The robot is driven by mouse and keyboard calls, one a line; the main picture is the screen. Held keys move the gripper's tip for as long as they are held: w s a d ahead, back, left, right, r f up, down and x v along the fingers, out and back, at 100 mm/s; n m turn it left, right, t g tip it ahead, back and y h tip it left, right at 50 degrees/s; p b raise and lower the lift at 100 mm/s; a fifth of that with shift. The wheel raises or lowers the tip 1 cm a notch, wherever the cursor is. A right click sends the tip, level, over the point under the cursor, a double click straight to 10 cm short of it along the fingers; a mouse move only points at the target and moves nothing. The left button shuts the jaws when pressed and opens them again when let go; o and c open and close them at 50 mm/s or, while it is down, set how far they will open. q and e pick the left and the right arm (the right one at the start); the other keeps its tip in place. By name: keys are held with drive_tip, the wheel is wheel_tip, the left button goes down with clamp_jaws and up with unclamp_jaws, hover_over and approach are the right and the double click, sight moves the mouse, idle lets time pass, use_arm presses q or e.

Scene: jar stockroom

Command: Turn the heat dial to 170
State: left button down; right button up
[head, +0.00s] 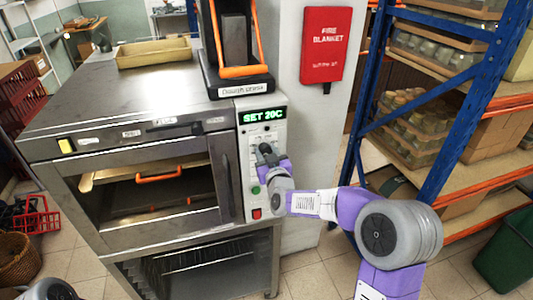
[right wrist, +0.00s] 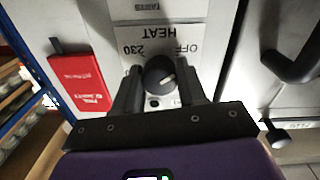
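The oven (head: 125,140) has a control panel (head: 251,180) at its right side, with a green display (head: 263,116) reading "SET 20C". My right gripper (head: 267,154) is at this panel, below the display, and hides the heat dial in the head view. In the right wrist view the dark round heat dial (right wrist: 160,74) has a pale pointer mark. The upside-down label (right wrist: 160,42) reads "HEAT", "OFF" and "230". The right fingers stand either side of the dial, open, with a small gap seeming to show on each side. My left gripper is not in view.
A dough press (head: 236,60) and a tan tray (head: 154,53) stand on the oven top. A red fire blanket case (head: 322,45) hangs on the wall. Blue-framed shelving (head: 432,120) stands close to the right. A green button and a red switch (head: 257,213) sit low on the panel.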

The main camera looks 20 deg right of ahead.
drive_tip(key=c, duration=0.5)
drive_tip(key=shift+c, duration=0.2)
drive_tip(key=m+b, duration=1.3)
drive_tip(key=shift+f+m+y+b, duration=0.1)
drive_tip(key=shift+m+y+b, duration=0.2)
drive_tip(key=shift+b, duration=0.05)
drive_tip(key=shift+m+b, duration=0.75)
drive_tip(key=shift+m, duration=0.45)
drive_tip(key=shift+m+b, duration=0.8)
drive_tip(key=shift+m, duration=0.8)
